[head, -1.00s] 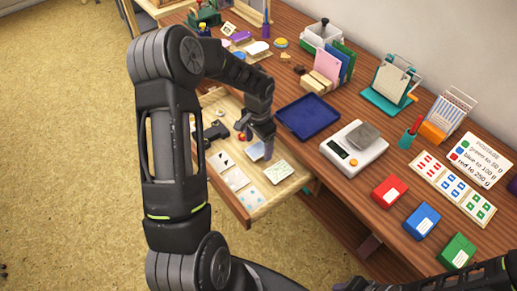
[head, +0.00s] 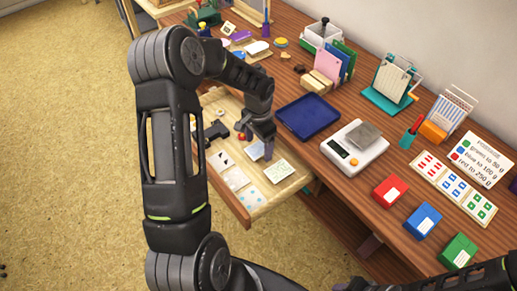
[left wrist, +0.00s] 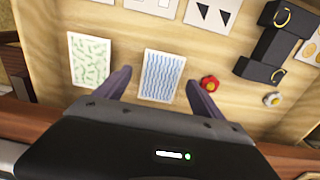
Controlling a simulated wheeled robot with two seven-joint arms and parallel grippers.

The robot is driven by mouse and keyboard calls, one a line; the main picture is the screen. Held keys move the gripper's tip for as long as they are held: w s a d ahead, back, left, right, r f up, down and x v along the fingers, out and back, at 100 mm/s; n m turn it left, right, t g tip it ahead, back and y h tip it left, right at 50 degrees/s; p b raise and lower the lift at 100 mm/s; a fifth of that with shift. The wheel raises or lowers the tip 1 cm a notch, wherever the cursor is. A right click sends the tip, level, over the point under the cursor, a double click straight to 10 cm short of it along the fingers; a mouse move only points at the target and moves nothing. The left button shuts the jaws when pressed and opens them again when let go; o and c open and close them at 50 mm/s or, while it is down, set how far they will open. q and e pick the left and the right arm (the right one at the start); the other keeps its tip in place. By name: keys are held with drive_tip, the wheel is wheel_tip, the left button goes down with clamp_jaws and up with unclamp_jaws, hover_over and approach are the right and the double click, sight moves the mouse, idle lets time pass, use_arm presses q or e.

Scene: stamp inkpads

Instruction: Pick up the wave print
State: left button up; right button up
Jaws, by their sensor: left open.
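The wave print (left wrist: 162,75) is a white card with blue wavy lines, lying flat on the light wooden drawer floor. It lies between the two fingers of my left gripper (left wrist: 158,84) in the left wrist view. In the head view the print (head: 254,151) is partly hidden by my left gripper (head: 268,153). That gripper is open and points down over the drawer. A card with green marks (left wrist: 89,60) lies just left of the wave print in the wrist view. My right gripper does not show.
On the desk stand a blue tray (head: 308,116), a scale (head: 350,150) and red, blue and green inkpads.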

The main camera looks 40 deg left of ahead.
sight(259, 149)
use_arm(q)
drive_tip(key=c, duration=1.4)
drive_tip(key=shift+r+p, duration=0.4)
drive_tip(key=shift+r, duration=0.05)
wheel_tip(259, 149, up, 10)
drive_tip(key=shift+f+b, duration=0.15)
drive_tip(key=shift+b, duration=0.15)
